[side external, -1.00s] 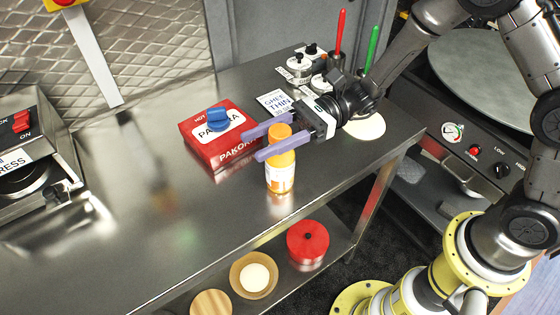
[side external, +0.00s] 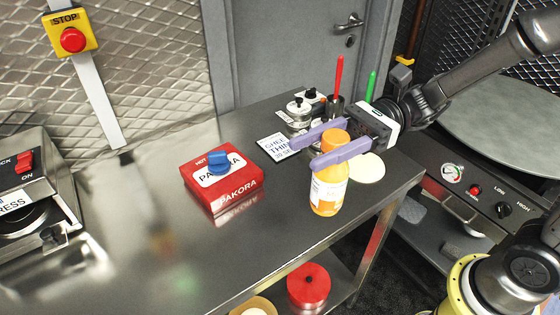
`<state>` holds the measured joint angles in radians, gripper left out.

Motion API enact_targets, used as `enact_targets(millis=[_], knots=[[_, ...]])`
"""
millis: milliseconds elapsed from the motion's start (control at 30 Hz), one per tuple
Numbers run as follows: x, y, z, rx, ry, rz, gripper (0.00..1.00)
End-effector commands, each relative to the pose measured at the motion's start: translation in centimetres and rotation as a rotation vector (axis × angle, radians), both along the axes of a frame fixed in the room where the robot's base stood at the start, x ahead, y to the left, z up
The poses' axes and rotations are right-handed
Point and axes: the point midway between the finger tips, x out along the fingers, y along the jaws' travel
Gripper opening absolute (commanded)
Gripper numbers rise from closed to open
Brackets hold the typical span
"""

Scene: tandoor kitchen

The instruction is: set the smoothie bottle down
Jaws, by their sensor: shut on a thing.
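The smoothie bottle (side external: 328,190) is orange with an orange cap and a white label. It is upright. My gripper (side external: 330,150), with two long lavender fingers, is shut on its upper part, just below the cap. In the picture the bottle's base overlaps the steel counter (side external: 270,255) close to its front edge. The bottle looks larger and appears raised above the counter, but the exact gap cannot be told. The far side of the bottle is hidden.
A red pakora box (side external: 222,180) with a blue knob on top sits left of the bottle. A sign card (side external: 274,147), metal canisters (side external: 300,110) and a pale flat round (side external: 367,168) lie behind. A red-lidded pot (side external: 308,286) is on the lower shelf. The counter's left middle is clear.

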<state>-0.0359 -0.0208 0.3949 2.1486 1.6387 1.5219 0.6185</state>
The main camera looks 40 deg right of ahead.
Motion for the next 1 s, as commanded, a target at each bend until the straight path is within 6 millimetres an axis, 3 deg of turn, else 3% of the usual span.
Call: enact_targets(millis=[200, 567, 667, 833, 1000], knots=[[-3.1, -2.5, 1.9, 0.001, -0.004, -0.003, 0.0], [-4.4, -3.7, 2.5, 0.002, -0.001, -0.009, 0.0], [-3.2, -3.8, 2.4, 0.002, -0.003, -0.053, 0.0], [1.0, -3.7, 2.9, 0.002, -0.004, -0.174, 0.0], [5.1, -0.4, 3.6, 0.003, -0.004, -0.238, 0.0]])
